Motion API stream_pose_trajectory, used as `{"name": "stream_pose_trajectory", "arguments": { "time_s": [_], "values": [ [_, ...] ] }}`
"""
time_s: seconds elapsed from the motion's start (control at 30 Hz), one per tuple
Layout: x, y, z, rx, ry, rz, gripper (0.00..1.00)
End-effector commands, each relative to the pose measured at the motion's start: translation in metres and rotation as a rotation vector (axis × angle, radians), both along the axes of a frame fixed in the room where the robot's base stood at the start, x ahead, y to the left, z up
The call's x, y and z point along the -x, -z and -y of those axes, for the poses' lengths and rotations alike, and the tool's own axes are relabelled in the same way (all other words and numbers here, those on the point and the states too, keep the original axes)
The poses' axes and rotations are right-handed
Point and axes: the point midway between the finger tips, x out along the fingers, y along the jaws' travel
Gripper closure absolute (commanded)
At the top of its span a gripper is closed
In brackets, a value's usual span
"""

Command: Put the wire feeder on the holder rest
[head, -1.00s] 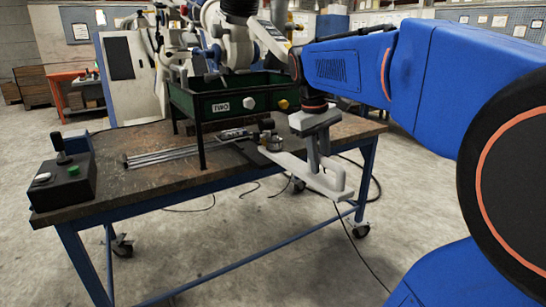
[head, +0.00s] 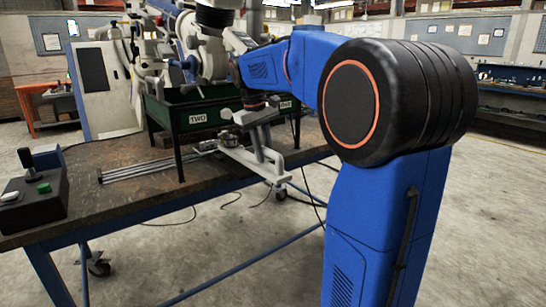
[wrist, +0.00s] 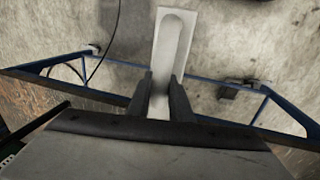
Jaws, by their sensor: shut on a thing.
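My gripper (head: 266,152) reaches down at the right end of the workbench. Its two dark fingers show in the wrist view (wrist: 160,98), closed on a long pale grey piece that I take to be the wire feeder (wrist: 176,45). In the head view the pale wire feeder (head: 281,179) hangs out past the bench's front edge, roughly level. Its left end lies near a round metal part (head: 230,139); I cannot tell whether they touch. I cannot clearly identify the holder rest.
The brown workbench (head: 125,200) carries a green trough marked TWO (head: 198,118) on black legs. Long metal rods (head: 135,172) lie in front of it. A control box with a joystick (head: 35,195) stands at the bench's left. Open floor lies in front.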

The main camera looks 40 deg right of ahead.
Motion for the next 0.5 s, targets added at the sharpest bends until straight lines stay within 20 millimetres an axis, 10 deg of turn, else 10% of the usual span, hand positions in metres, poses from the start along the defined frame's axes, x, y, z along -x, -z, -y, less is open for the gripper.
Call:
{"name": "stream_pose_trajectory", "arguments": {
  "time_s": [0.5],
  "values": [
    [-0.020,0.016,-0.001,0.001,0.001,0.001,1.00]
  ]
}}
